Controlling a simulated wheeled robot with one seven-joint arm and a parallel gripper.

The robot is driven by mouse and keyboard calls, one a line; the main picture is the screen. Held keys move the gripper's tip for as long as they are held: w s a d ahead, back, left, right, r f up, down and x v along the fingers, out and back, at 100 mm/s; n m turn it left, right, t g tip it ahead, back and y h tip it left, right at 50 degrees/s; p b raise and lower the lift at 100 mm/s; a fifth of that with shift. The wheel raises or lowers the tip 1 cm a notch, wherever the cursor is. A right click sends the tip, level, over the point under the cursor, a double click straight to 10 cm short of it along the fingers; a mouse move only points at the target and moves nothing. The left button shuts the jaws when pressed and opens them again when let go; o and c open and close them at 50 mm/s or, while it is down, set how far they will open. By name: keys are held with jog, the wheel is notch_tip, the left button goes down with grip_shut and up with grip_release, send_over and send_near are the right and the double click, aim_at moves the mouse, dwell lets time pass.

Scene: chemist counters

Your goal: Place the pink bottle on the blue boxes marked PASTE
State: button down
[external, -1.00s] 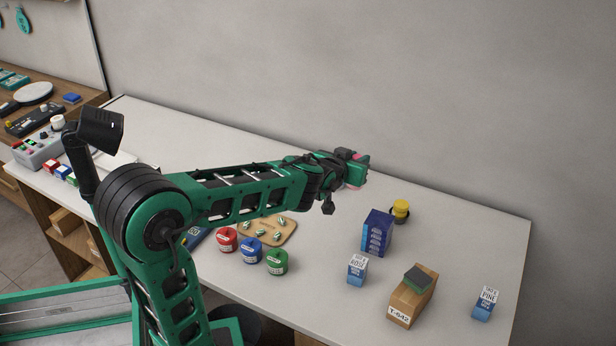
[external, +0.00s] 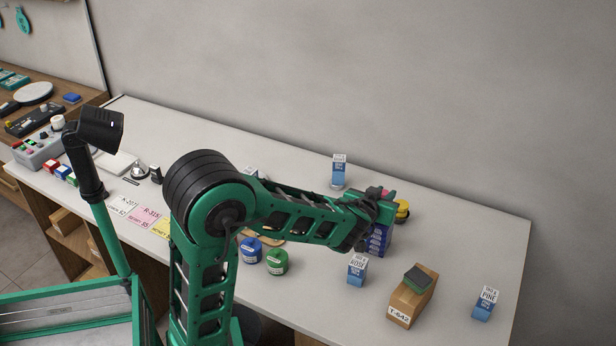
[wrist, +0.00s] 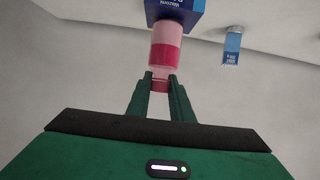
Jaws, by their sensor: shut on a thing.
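My gripper (external: 388,196) is over the stack of blue boxes (external: 379,241) in the external view. In the wrist view my gripper (wrist: 161,80) is shut on the narrow end of the pink bottle (wrist: 166,45), which has a pale band and a darker pink band. The bottle's wide end is at a blue box (wrist: 176,9) at the top of that view. I cannot tell whether they touch. In the external view the bottle is mostly hidden by my gripper, and my arm covers part of the boxes.
A yellow-topped jar (external: 402,210) stands close behind the boxes. A blue and white carton (external: 357,269) is in front, and a brown T-642 box (external: 408,300) is at front right. Another carton (external: 339,171) stands at the back.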

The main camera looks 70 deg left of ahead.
jog(key=c, duration=1.6)
grip_release()
jog(key=shift+o, duration=0.2)
jog(key=shift+s+d+r, duration=0.3)
jog(key=shift+d, duration=0.05)
jog(key=v, duration=1.1)
jog(key=shift+s+d+f, duration=0.1)
jog(key=shift+f, duration=0.1)
